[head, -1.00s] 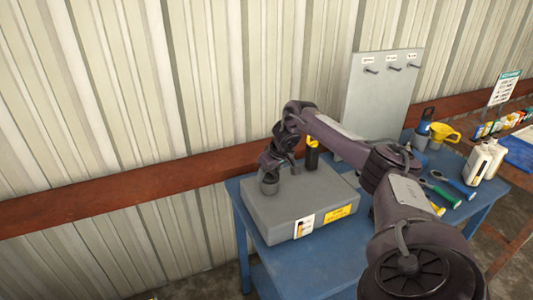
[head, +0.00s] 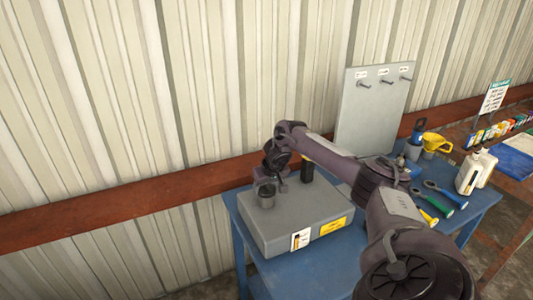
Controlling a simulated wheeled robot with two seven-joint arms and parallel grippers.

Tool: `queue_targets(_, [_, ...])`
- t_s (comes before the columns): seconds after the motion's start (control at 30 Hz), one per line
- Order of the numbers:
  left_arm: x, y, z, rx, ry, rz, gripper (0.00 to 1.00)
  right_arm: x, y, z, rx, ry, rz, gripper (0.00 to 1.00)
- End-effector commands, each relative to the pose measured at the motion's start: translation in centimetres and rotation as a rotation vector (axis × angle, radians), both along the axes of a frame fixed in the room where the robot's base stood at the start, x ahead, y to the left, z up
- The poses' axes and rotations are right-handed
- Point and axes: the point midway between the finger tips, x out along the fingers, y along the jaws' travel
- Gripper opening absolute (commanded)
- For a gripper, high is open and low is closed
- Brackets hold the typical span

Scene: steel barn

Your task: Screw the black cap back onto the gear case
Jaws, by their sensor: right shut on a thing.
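The gear case (head: 285,216) is a flat grey box with white and yellow labels, near the left end of the blue table. A short grey filler neck (head: 266,199) stands upright on its left part. My right gripper (head: 266,182) points down directly over this neck. It is shut on a small dark thing that looks like the black cap, mostly hidden by the fingers and wrist. I cannot tell whether cap and neck touch. My left gripper is out of view.
A black upright piece (head: 307,170) stands at the case's back. A grey peg board (head: 370,115) stands behind the blue table (head: 325,265). A ribbed metal wall closes off the back.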

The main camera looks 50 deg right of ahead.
Motion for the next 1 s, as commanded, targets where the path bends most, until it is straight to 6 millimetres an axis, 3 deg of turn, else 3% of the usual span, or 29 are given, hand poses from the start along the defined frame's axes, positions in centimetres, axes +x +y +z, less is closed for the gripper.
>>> queue_targets(0.1, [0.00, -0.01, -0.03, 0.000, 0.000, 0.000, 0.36, 0.10, -0.08, 0.13, -0.001, -0.004, -0.002, 0.37])
queue_targets(0.13, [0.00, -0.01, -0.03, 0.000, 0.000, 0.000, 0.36, 0.10, -0.08, 0.13, -0.001, -0.004, -0.002, 0.60])
queue_targets(0.33, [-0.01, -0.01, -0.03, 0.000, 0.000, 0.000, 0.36, 0.05, -0.04, 0.06, 0.000, -0.002, 0.000, 0.84])
queue_targets(0.5, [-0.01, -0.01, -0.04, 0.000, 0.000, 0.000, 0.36, 0.02, -0.02, 0.01, 0.000, -0.001, 0.000, 0.84])
queue_targets(0.77, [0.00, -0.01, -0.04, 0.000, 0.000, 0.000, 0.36, -0.01, -0.01, -0.02, 0.000, 0.000, 0.001, 0.51])
queue_targets(1.0, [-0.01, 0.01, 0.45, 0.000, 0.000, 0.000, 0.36, 0.00, -0.01, 0.53, 0.000, 0.000, 0.001, 0.50])
